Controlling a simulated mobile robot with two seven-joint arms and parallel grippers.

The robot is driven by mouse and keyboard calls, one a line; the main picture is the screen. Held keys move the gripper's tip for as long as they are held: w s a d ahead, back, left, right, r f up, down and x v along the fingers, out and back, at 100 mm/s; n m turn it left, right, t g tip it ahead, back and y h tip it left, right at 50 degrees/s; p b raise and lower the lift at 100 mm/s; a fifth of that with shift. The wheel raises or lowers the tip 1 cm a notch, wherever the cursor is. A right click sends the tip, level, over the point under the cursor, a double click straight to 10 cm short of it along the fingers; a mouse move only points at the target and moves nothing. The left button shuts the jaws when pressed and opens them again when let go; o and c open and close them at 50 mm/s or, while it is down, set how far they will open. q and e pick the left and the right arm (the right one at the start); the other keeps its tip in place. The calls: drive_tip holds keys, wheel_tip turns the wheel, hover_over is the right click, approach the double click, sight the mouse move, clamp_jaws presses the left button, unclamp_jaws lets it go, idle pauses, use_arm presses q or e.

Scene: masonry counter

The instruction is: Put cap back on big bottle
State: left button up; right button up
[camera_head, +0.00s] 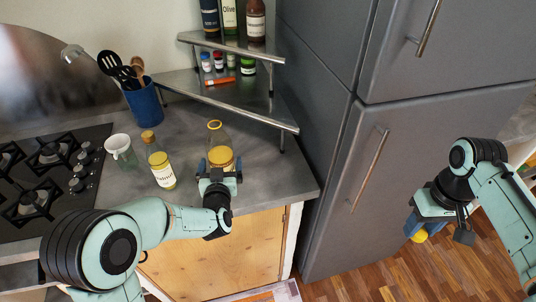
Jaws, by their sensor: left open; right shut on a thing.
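A wide clear bottle (220,143) with yellow contents and an orange-yellow rim at its neck stands upright near the counter's front edge. My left gripper (218,178) is open at the front of its lower part; whether the fingers touch it I cannot tell. My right gripper (423,224) is shut on a round yellow cap (420,236), held over the floor in front of the fridge, far right of the bottles.
A metal corner shelf (238,94) with jars and bottles stands behind. The grey fridge (385,165) bounds the counter (272,168) on the right.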

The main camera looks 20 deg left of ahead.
sight(216, 141)
use_arm(q)
drive_tip(key=shift+x, duration=1.2)
use_arm(e)
drive_tip(key=shift+w+r, duration=0.2)
drive_tip(key=shift+r, duration=0.1)
use_arm(q)
drive_tip(key=shift+s, duration=0.1)
use_arm(e)
drive_tip(key=shift+s, duration=0.1)
use_arm(q)
drive_tip(key=shift+r, duration=0.15)
drive_tip(key=c, duration=1.4)
drive_tip(key=shift+r, duration=0.15)
